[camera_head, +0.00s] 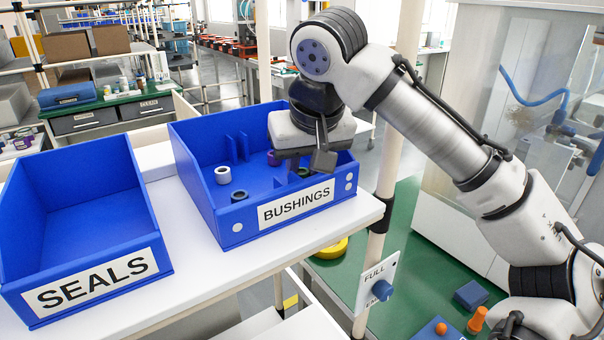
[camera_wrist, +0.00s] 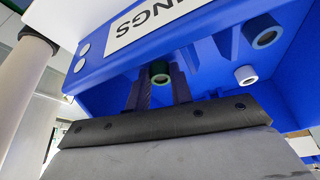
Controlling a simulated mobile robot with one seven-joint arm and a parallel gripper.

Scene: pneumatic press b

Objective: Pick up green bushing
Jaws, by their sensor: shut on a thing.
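The green bushing (camera_wrist: 159,71) sits between the two fingers of my gripper (camera_wrist: 158,80) in the wrist view, and the fingers are shut on it. In the head view the green bushing (camera_head: 303,172) shows only in part, low inside the blue BUSHINGS bin (camera_head: 198,192), under my gripper (camera_head: 301,160). The gripper reaches down into the right part of that bin. The fingertips are mostly hidden there by the gripper body and the bin's front wall. I cannot tell whether the bushing touches the bin floor.
A white-grey bushing (camera_head: 223,174), a dark blue bushing (camera_head: 240,197) and a purple bushing (camera_head: 273,157) also stand in the bin. The bin's front wall and inner dividers are close to the gripper. An empty blue SEALS bin (camera_head: 20,225) stands at left on the white shelf (camera_head: 195,270).

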